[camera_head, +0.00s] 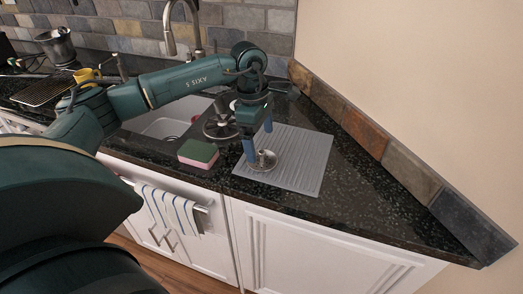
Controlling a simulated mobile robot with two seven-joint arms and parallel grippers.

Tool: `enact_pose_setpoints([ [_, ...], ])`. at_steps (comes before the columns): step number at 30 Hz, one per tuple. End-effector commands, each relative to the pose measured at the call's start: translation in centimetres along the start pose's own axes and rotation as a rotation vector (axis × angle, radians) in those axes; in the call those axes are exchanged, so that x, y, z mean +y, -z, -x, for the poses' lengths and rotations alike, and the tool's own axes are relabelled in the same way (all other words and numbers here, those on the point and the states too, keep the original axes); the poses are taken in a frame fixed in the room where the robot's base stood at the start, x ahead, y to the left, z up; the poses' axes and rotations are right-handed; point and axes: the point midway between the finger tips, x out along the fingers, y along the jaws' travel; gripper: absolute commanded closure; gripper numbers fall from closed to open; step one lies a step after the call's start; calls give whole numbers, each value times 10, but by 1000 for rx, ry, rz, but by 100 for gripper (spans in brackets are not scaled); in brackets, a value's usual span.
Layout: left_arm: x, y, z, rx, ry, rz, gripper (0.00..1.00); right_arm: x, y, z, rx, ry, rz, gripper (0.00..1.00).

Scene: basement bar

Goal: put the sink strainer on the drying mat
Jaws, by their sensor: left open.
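The sink strainer (264,161), a round metal piece with a small raised knob, rests on the grey ribbed drying mat (308,160), near the mat's left side. My left gripper (259,143) reaches down over the mat with its blue fingers apart. One finger is at the left of the strainer and the other is behind it. The gripper is open; I cannot tell whether a finger touches the strainer. My right gripper is not in view.
A green and pink sponge (198,153) lies left of the mat by the sink (165,125). A round metal item (221,128) stands behind the sponge. A tall faucet (169,30) rises at the back. Dark counter (385,205) is clear at the right, along the wall.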

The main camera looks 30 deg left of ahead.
Motion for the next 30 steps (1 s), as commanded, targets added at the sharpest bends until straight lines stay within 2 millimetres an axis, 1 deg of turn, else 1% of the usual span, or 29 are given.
enact_pose_setpoints([
  [1, 1, 0, 11, -2, -5, 0, 5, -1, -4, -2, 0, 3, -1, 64],
  [2, 1, 0, 18, -2, -5, 0, 5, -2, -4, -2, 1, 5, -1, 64],
  [6, 1, 0, 46, -1, -3, -1, 5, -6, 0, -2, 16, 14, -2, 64],
  [9, 1, 0, 60, -1, -2, -1, 5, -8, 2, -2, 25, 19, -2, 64],
  [12, 0, 0, 69, -1, 0, -1, 5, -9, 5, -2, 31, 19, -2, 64],
  [17, 0, 0, 75, 0, 1, -1, 5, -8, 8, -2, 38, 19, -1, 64],
  [30, 0, 0, 74, 0, 1, -1, 5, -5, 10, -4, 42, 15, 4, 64],
])
